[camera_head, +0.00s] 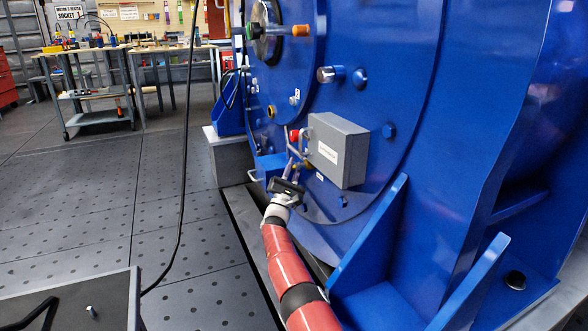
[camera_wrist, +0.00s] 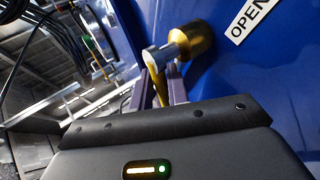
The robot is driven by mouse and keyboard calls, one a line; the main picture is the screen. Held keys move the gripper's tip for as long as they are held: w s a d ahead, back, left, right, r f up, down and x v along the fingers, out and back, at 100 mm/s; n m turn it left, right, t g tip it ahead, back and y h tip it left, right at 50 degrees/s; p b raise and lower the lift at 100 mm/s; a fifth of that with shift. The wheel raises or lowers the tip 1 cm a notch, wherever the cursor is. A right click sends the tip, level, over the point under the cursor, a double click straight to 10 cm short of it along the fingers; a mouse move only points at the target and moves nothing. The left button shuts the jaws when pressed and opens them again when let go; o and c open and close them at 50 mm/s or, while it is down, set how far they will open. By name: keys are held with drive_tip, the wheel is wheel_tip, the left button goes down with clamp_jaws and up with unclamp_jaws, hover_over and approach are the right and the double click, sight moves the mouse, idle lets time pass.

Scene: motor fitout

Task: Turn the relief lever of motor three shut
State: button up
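The relief lever (camera_wrist: 157,86) is a slim yellow handle hanging from a grey pivot end on a brass fitting (camera_wrist: 196,40), on the blue motor (camera_head: 405,85). A white label reading OPEN (camera_wrist: 252,18) is beside the fitting. My gripper (camera_wrist: 163,88) has its two fingers on either side of the lever, a small way apart. I see no clear contact with it. In the head view my gripper (camera_head: 291,170) is low on the motor's face, below the grey box; the lever is too small there to make out clearly.
A grey box (camera_head: 340,150) juts out just above and right of my gripper. A red part (camera_head: 294,135) is left of the box. Blue braces (camera_head: 368,232) stand at the right. A black cable (camera_head: 184,170) hangs at the left over open floor.

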drive_tip(key=shift+a, duration=0.1)
drive_tip(key=p+v, duration=0.2)
drive_tip(key=v, duration=0.5)
drive_tip(key=shift+s+f, duration=0.25)
drive_tip(key=shift+s, duration=0.05)
drive_tip(key=shift+a, duration=0.1)
